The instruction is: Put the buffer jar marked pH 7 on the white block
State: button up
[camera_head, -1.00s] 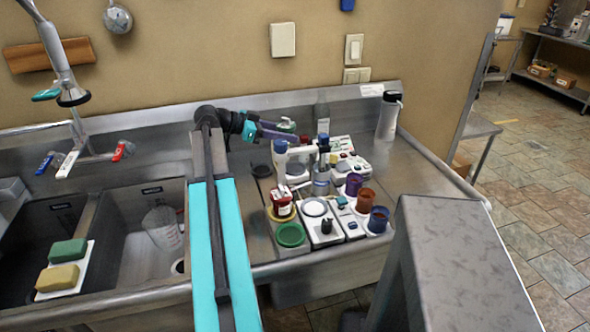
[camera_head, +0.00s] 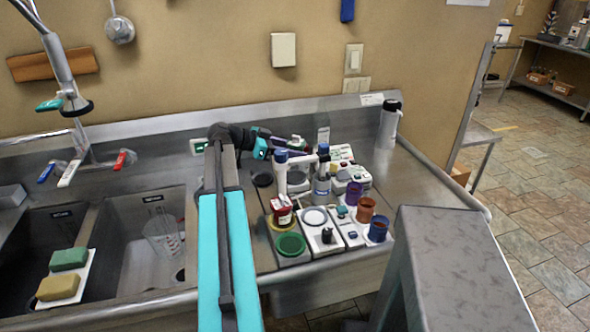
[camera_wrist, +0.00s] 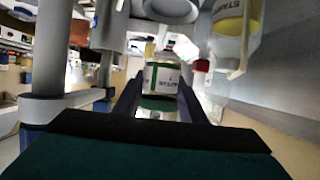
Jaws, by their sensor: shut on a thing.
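In the wrist view a clear jar (camera_wrist: 163,77) with a white label, a green band and a green end sits between the fingers of my gripper (camera_wrist: 158,95). The gripper is shut on it. Its label is too small to read, so I cannot confirm pH 7. In the head view my gripper (camera_head: 289,141) is small and partly blurred, behind the blue-topped posts at the back of the counter. I cannot pick out the white block with certainty among the pale items there.
A red-and-white jar (camera_head: 281,210), a green dish (camera_head: 290,244), and purple, brown and blue cups (camera_head: 366,209) crowd the counter's front. The sink with a beaker (camera_head: 162,232) lies left.

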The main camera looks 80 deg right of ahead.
aim_at(295, 178)
jog(key=shift+f+p, duration=0.3)
jog(key=shift+f, duration=1.4)
jog(key=shift+f+p, duration=0.55)
jog(key=shift+f, duration=1.3)
jog(key=shift+f, duration=0.1)
jog(key=o, duration=0.9)
jog(key=shift+o, duration=0.4)
jog(key=shift+r, duration=0.2)
jog(key=shift+w+a, duration=0.15)
jog(key=shift+w, duration=0.2)
jog(key=b+v, duration=0.3)
jog(key=v, duration=0.8)
jog(key=shift+r+b, duration=0.2)
jog(key=shift+b, duration=0.1)
